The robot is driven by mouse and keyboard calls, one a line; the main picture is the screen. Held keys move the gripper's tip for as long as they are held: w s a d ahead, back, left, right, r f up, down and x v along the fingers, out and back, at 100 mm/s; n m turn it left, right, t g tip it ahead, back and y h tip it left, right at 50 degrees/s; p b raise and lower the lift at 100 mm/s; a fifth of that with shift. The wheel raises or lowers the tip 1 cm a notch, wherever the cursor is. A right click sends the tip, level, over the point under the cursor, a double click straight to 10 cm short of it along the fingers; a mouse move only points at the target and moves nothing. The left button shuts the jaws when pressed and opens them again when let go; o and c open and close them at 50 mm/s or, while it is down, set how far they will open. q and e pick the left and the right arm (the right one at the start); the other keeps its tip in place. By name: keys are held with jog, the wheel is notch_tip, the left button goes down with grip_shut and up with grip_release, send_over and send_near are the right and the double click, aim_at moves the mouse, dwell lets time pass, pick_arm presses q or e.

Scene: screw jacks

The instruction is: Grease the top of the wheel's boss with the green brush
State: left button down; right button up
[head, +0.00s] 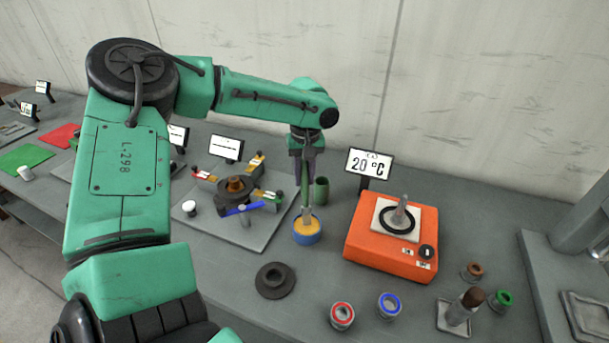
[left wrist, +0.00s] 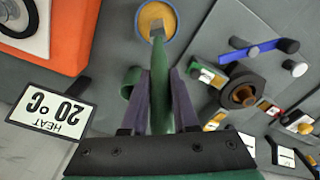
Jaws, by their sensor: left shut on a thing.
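My left gripper (head: 306,165) points down and is shut on the green brush (head: 305,192). In the left wrist view the brush (left wrist: 160,85) stands between the purple fingers. Its tip is at the yellow grease in the blue-rimmed pot (head: 307,236); I cannot tell how deep it reaches. The pot also shows in the left wrist view (left wrist: 173,38). A dark round part with a brown centre (head: 236,185) sits in a fixture on a grey plate, left of the brush. A loose dark disc with a raised hub (head: 275,281) lies in front. I cannot tell which is the wheel.
An orange heater (head: 385,255) with a 20 °C sign (head: 370,163) is to the right. Red-ringed (head: 342,316) and blue-ringed (head: 390,306) small parts stand in front. Coloured clamps and a blue-handled bar surround the fixture.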

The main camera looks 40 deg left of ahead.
aim_at(304, 164)
pick_arm(q)
jog(key=shift+f, duration=0.4)
jog(key=shift+s, duration=0.1)
dwell(1.2)
notch_tip(304, 164, up, 7)
jog(key=p, duration=0.6)
jog(key=shift+p, duration=0.35)
jog(key=shift+f, duration=0.1)
